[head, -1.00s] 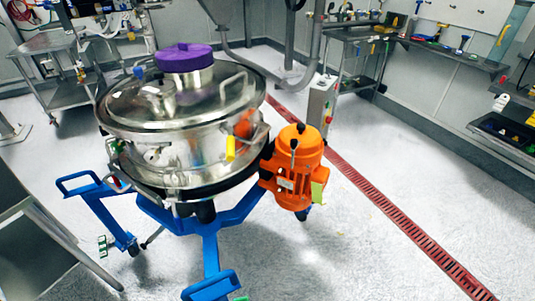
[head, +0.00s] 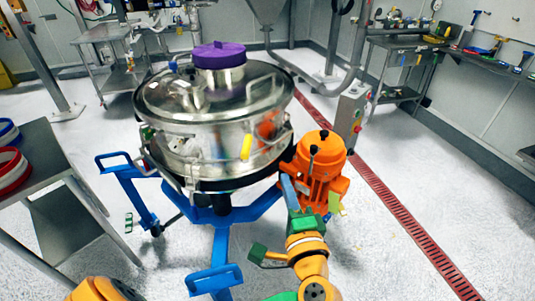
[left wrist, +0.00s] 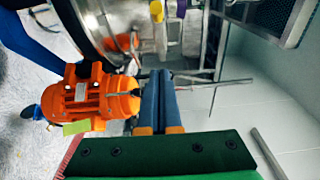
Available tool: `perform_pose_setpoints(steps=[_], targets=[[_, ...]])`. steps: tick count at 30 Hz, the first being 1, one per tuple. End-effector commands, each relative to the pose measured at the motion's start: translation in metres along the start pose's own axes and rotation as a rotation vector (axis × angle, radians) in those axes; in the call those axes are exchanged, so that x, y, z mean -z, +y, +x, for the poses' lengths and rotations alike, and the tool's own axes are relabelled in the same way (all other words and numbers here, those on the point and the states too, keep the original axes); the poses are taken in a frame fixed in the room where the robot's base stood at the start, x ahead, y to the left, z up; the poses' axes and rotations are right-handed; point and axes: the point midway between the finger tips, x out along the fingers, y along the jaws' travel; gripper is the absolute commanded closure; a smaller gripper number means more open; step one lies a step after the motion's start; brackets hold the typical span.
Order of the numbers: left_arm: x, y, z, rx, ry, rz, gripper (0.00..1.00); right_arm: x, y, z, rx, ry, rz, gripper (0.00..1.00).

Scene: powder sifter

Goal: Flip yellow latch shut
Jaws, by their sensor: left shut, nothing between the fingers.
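The yellow latch handle (head: 246,147) stands nearly upright on the front right side of the round steel sifter (head: 185,150). A yellow piece that looks like the same handle (left wrist: 157,10) shows at the top edge in the left wrist view. My left gripper (head: 284,180), green with blue fingers, is below and right of the latch, in front of the orange motor, and apart from the latch. In the left wrist view its two fingers (left wrist: 159,73) are together with nothing between them. My right gripper is not in view.
The orange motor (head: 318,158) juts from the sifter's right side. The blue wheeled frame (head: 214,279) spreads beneath. A steel table (head: 40,170) with red and blue rings stands at left. A grey control box (head: 352,110) is behind the motor. Floor at right is clear.

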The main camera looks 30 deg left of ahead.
Motion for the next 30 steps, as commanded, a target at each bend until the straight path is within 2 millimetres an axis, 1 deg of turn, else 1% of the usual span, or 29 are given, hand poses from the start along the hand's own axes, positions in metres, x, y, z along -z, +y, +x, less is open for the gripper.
perform_pose_setpoints(steps=[2, 8, 11, 14, 25, 26, 27, 30], targets=[[-0.002, -0.003, -0.001, 0.005, -0.006, -0.005, 1.0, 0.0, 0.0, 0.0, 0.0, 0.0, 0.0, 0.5], [-0.001, -0.002, 0.0, 0.004, -0.005, -0.003, 1.0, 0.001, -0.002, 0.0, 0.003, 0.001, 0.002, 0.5], [-0.001, -0.003, 0.005, 0.005, -0.005, -0.001, 1.0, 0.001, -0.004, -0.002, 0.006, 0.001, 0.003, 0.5], [-0.001, -0.005, 0.019, 0.008, -0.006, 0.001, 1.0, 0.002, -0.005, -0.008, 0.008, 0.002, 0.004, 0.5], [-0.002, -0.005, 0.1, 0.006, -0.007, 0.0, 1.0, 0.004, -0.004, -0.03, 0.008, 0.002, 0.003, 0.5], [-0.005, -0.006, 0.104, 0.004, -0.007, 0.001, 1.0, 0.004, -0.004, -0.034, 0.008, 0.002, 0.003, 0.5], [-0.013, -0.007, 0.104, 0.003, -0.006, 0.003, 1.0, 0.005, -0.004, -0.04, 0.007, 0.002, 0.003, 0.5], [-0.028, -0.006, 0.107, 0.002, -0.003, 0.003, 1.0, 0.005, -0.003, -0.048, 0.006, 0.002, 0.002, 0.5]])
